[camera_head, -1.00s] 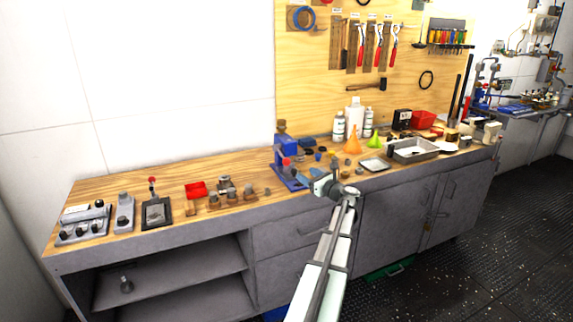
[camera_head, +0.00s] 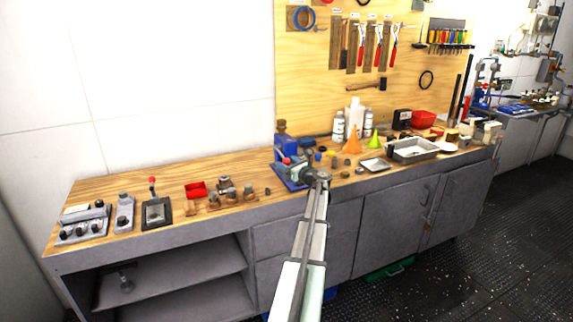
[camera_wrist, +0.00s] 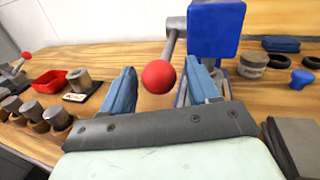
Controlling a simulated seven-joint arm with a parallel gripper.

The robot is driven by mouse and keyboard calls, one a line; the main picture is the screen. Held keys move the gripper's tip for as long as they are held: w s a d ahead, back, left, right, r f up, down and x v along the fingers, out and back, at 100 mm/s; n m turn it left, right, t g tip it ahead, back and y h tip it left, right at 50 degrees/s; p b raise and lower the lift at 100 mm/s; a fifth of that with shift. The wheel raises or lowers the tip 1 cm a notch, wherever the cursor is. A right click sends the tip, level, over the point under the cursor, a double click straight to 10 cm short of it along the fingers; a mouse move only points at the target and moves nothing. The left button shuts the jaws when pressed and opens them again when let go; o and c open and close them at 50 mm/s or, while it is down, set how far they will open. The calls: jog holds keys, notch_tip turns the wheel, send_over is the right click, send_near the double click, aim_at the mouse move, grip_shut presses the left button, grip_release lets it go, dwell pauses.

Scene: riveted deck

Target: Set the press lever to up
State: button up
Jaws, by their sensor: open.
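The blue press (camera_head: 290,150) stands on the wooden bench near its middle. Its lever is a grey rod (camera_wrist: 172,45) ending in a red ball (camera_wrist: 158,77); in the wrist view the rod runs from the press's side down toward me, with the ball at the low end. My gripper (camera_wrist: 161,68) is open, with one blue finger on each side of the ball. There are visible gaps at the sides, and I cannot tell whether the ball is fully between the fingers in depth. In the head view my gripper (camera_head: 297,167) is in front of the press and partly hides it.
Left along the bench are a red bin (camera_head: 195,190), several metal weights in a wooden holder, and another red-knobbed lever (camera_head: 152,188) on a dark plate. Right of the press are an orange funnel (camera_head: 353,141), bottles and a metal tray (camera_head: 415,150).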

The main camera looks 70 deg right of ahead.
jog(key=shift+w+d, duration=0.1)
jog(key=shift+w, duration=0.15)
grip_shut()
dwell(0.5)
